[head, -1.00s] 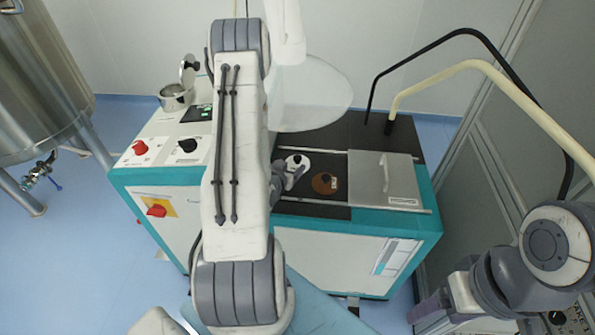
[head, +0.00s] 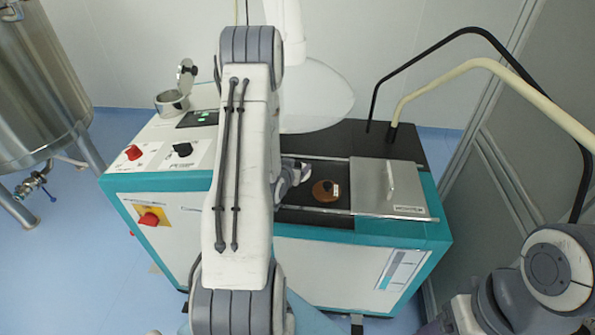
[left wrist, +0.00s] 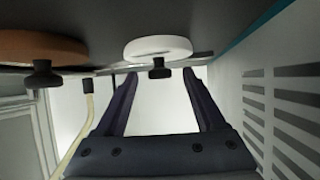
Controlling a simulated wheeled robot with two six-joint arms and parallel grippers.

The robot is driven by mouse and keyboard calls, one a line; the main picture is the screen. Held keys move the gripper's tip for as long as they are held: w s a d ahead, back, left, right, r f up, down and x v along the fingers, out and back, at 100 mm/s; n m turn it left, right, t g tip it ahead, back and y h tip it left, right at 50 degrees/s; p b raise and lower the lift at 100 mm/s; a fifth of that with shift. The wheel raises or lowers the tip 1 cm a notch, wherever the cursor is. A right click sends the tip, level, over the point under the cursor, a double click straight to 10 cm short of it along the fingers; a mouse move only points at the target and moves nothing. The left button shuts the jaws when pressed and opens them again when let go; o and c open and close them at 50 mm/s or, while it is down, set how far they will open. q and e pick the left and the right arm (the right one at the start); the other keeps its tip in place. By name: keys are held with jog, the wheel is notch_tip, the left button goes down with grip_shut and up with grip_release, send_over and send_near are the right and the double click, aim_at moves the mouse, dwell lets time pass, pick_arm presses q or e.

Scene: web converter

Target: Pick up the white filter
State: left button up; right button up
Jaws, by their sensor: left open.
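The white filter (left wrist: 150,49) is a round disc with a black knob. In the left wrist view, which looks upside down, it shows at top centre on the dark machine top. In the head view my left gripper mostly hides it. My left gripper (left wrist: 160,74) is open, its two dark fingers on either side of the knob in the picture. I cannot tell whether the knob is fully between them. The left gripper also shows in the head view (head: 290,178), low at the machine top. My right gripper is not in view; only my right arm shows at lower right.
A brown filter (head: 322,190) with a black knob lies right of the white one. A metal sliding cover (head: 378,188) stands further right between rails. A translucent disc (head: 318,100) hangs behind. Black and cream bent tubes rise at the back right.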

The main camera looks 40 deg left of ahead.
pick_arm(q)
grip_shut()
dwell(0.3)
